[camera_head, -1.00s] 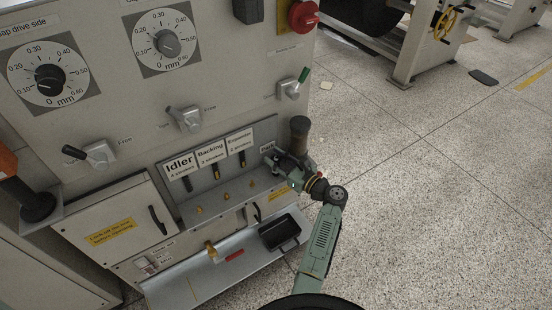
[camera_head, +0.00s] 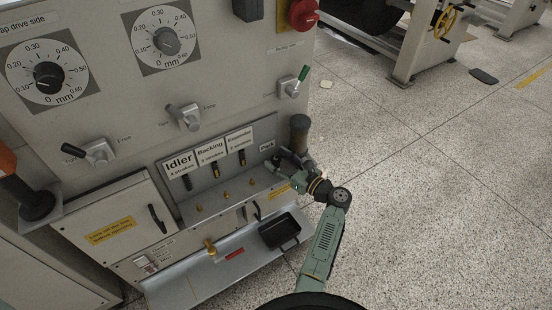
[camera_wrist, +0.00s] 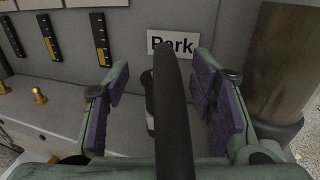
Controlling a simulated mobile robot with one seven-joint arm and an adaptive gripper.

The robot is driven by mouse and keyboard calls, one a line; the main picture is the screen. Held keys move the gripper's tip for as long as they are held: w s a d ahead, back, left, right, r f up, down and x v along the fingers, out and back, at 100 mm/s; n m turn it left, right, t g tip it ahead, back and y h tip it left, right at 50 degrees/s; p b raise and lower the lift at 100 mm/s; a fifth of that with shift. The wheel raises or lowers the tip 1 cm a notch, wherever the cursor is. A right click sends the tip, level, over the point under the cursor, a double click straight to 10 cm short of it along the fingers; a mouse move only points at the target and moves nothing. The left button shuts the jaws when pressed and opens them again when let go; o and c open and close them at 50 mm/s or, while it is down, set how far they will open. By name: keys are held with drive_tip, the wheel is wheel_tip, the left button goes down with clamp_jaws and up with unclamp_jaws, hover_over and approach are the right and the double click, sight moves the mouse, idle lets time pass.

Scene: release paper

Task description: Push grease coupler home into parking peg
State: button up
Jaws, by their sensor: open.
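My gripper (camera_head: 284,164) is beside the Park label (camera_head: 267,146), at the right end of the grease panel. In the wrist view, my gripper (camera_wrist: 160,88) is open, its two purple-padded fingers standing apart below the Park sign (camera_wrist: 171,43). A long black hose-like piece (camera_wrist: 174,120) runs upright between the fingers, with a gap on each side. A dark cylindrical part (camera_wrist: 148,92) shows just behind it; this may be the coupler or peg. The long piece and my gripper hide much of this spot, so I cannot tell how deep the coupler sits.
A brown cylinder (camera_wrist: 285,65) stands close to my right finger; it also shows in the head view (camera_head: 299,132). Several brass fittings (camera_head: 226,195) line the ledge at left. A black bin (camera_head: 279,232) sits on the shelf below.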

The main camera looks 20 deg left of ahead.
drive_tip(key=v, duration=1)
drive_tip(key=shift+s+d, duration=0.15)
drive_tip(key=shift+d, duration=0.15)
